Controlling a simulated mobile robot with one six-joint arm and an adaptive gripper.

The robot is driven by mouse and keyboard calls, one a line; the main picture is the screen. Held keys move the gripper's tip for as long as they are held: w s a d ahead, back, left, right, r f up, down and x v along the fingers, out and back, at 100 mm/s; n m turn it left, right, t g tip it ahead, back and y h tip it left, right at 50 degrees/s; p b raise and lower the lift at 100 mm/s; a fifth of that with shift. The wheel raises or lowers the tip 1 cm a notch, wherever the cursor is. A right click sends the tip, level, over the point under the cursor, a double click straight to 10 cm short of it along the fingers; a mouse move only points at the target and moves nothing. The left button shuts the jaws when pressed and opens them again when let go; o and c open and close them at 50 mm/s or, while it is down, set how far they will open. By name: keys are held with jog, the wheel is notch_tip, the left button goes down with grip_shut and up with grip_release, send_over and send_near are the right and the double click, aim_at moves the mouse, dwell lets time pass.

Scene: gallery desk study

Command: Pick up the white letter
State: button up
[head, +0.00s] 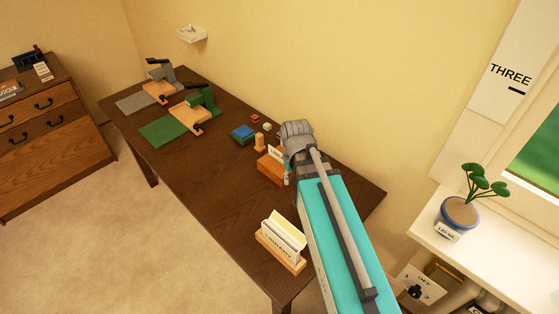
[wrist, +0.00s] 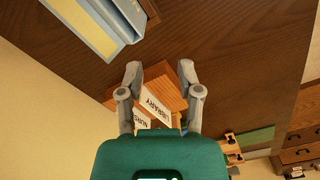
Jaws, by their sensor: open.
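White upright letters or cards (head: 286,232) stand in a light wooden holder (head: 280,252) near the desk's front right end; lettering on the front is too small to read. My gripper (wrist: 160,70) is open and empty above an orange-brown wooden box (wrist: 168,80). White labels reading LIBRARY (wrist: 155,105) and NURSE (wrist: 140,118) show between and below its fingers. The box also shows in the head view (head: 268,170), partly hidden by my arm.
The dark desk (head: 210,190) also bears a blue-and-green block stack (head: 243,133), an orange peg (head: 259,142), small cubes, and green (head: 203,100) and grey (head: 160,72) stamping devices. A potted plant (head: 460,211) stands on the right sill. The desk's middle front is clear.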

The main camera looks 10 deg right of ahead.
aim_at(281, 154)
jog(key=w+r+n+p, duration=0.2)
jog(key=w+n, duration=0.1)
jog(key=w, duration=0.6)
jog(key=w+r+n+p, duration=0.2)
jog(key=w+r, duration=0.1)
jog(key=w, duration=0.7)
jog(key=shift+w+n, duration=0.25)
jog(key=shift+n, duration=0.15)
jog(key=shift+f, duration=0.1)
notch_tip(281, 154, down, 8)
jog(key=b, duration=0.8)
jog(key=shift+f, duration=0.25)
jog(key=shift+f, duration=0.1)
jog(key=shift+w+f+b, duration=0.2)
jog(key=shift+f+b, duration=2.3)
jog(key=shift+b, duration=0.2)
grip_shut()
